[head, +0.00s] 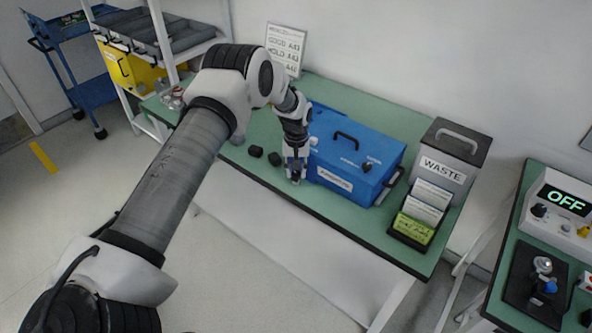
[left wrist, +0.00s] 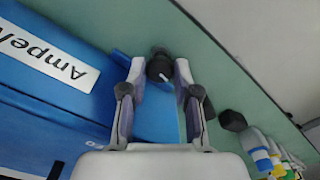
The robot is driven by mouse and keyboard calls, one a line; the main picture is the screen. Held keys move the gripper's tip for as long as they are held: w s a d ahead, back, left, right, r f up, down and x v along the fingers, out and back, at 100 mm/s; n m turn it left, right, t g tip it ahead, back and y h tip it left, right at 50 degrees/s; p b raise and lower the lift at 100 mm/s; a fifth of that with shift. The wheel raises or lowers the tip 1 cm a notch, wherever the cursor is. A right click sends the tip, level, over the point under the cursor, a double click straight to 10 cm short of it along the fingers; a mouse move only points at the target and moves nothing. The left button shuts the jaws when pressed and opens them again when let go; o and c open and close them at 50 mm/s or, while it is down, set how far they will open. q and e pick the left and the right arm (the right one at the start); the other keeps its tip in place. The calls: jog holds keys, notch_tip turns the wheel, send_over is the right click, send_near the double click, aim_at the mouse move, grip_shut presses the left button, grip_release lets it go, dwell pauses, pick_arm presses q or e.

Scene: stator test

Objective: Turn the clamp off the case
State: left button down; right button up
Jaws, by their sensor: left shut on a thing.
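The blue case (head: 352,150) stands on the green bench with a black handle on its lid and a white label on its front. It also fills the left of the left wrist view (left wrist: 45,110), label in sight. My left gripper (head: 296,176) points down at the case's left front corner. In the left wrist view its fingers (left wrist: 160,70) are shut on a round black knob with a white mark, which looks like the clamp (left wrist: 160,66). Whether the clamp still touches the case cannot be told. My right gripper is not in view.
Two small black pieces (head: 265,155) lie on the bench left of my gripper. A grey WASTE bin (head: 448,160) and a card holder (head: 420,213) stand right of the case. An instrument (head: 562,212) reading OFF is on another bench. The bench front is clear.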

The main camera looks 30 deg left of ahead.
aim_at(296, 173)
pick_arm(q)
jog(key=shift+s+f+n, duration=0.3)
jog(key=shift+f+n, duration=0.05)
jog(key=shift+n, duration=0.55)
jog(key=c, duration=1.1)
grip_release()
jog(key=shift+c, duration=0.2)
jog(key=shift+w, duration=0.25)
notch_tip(296, 173, up, 12)
jog(key=shift+w, duration=0.1)
